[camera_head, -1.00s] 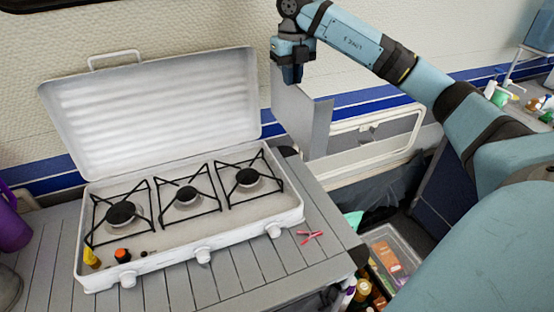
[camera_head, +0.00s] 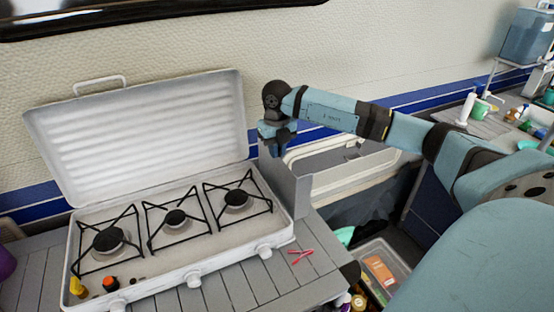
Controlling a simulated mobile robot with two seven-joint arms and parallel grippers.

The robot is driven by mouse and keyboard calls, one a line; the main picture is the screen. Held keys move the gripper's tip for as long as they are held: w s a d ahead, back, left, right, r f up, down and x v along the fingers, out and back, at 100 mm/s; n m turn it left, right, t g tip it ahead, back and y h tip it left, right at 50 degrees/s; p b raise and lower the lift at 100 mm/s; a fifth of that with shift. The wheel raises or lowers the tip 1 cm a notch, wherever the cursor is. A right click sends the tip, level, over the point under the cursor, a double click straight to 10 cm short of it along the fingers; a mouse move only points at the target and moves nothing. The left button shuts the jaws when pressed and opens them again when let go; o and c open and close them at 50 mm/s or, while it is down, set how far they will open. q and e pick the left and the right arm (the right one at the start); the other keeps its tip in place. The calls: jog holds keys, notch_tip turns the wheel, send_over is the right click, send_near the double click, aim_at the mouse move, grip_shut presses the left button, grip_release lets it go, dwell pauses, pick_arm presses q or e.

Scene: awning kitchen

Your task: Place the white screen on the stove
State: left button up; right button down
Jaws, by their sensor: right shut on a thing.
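The white screen (camera_head: 290,188), a folded pale grey panel, stands upright just beyond the right end of the stove. My right gripper (camera_head: 277,148) is shut on its upper edge from above. The white stove (camera_head: 190,262) sits on the slatted counter with its lid (camera_head: 140,135) raised and three black-grated burners on top. The stove's right rim hides the lower left part of the screen, so I cannot tell whether its bottom edge touches the counter. My left gripper is not in view.
Red tongs-like item (camera_head: 300,256) lies on the counter (camera_head: 262,290) right of the stove. Yellow (camera_head: 78,287) and orange-topped (camera_head: 110,284) items are at the stove's front left. A bin of packets (camera_head: 378,270) is below the counter. The wall rises behind.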

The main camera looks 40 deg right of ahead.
notch_tip(320, 180, down, 4)
jog(key=shift+r, duration=0.1)
jog(key=c, duration=1.2)
grip_release()
jog(key=shift+o, duration=0.2)
notch_tip(320, 180, up, 12)
jog(key=shift+r+b, duration=0.1)
jog(key=shift+b, duration=0.2)
